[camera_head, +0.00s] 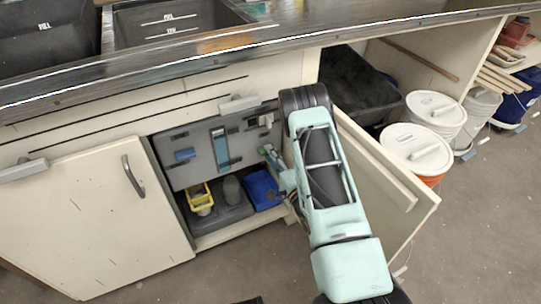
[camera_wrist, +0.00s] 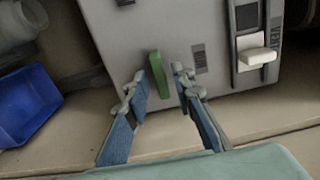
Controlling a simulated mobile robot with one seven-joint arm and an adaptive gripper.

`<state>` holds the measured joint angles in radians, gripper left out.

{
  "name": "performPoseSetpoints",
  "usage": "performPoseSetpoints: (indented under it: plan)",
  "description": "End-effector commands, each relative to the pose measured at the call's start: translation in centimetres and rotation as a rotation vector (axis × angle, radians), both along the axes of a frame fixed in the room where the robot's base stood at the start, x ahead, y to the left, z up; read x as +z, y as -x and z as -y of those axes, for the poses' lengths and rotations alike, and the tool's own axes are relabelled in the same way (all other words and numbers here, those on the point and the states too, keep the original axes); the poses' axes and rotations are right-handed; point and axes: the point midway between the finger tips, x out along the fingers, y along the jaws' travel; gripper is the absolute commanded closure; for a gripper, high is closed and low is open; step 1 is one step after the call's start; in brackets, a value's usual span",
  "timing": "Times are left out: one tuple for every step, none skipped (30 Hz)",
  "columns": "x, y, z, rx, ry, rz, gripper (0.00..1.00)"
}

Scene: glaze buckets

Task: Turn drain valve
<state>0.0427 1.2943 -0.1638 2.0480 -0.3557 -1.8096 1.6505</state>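A green handle (camera_wrist: 159,76), likely the drain valve, stands upright on the front face of a grey unit (camera_wrist: 115,45) in the wrist view. My gripper (camera_wrist: 161,82) is open, with one blue-padded finger on each side of the handle. In the head view my gripper (camera_head: 276,172) reaches into the open cabinet under the sink, and the handle cannot be made out there.
A white lever (camera_wrist: 258,58) projects from the unit at right. The open cabinet door (camera_head: 388,185) stands right of my arm. White-lidded buckets (camera_head: 417,148) stand further right.

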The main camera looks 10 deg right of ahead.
Motion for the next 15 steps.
performPoseSetpoints:
  plan:
    - [0.00,0.00,0.00,0.000,0.000,0.000,0.85]
    - [0.00,0.00,0.00,0.000,0.000,0.000,0.89]
    - [0.00,0.00,0.00,0.000,0.000,0.000,0.93]
    - [0.00,0.00,0.00,0.000,0.000,0.000,0.96]
    - [0.00,0.00,-0.01,0.000,0.000,0.000,1.00]
    - [0.00,-0.01,0.00,0.000,0.000,0.000,1.00]
    - [0.00,-0.01,0.00,0.000,0.000,0.000,1.00]
    - [0.00,-0.01,0.00,0.000,0.000,0.000,1.00]
    - [0.00,-0.01,-0.01,0.000,0.000,0.000,1.00]
    - [0.00,-0.01,0.00,0.000,0.000,0.000,1.00]
    - [0.00,-0.01,0.00,0.000,0.000,0.000,1.00]
    - [0.01,-0.01,0.00,0.000,0.002,0.001,1.00]
    - [0.01,-0.01,0.00,0.000,0.004,0.001,1.00]
    - [0.01,-0.02,-0.01,0.000,0.006,0.002,1.00]
    - [0.02,-0.02,0.00,0.000,0.012,0.003,1.00]
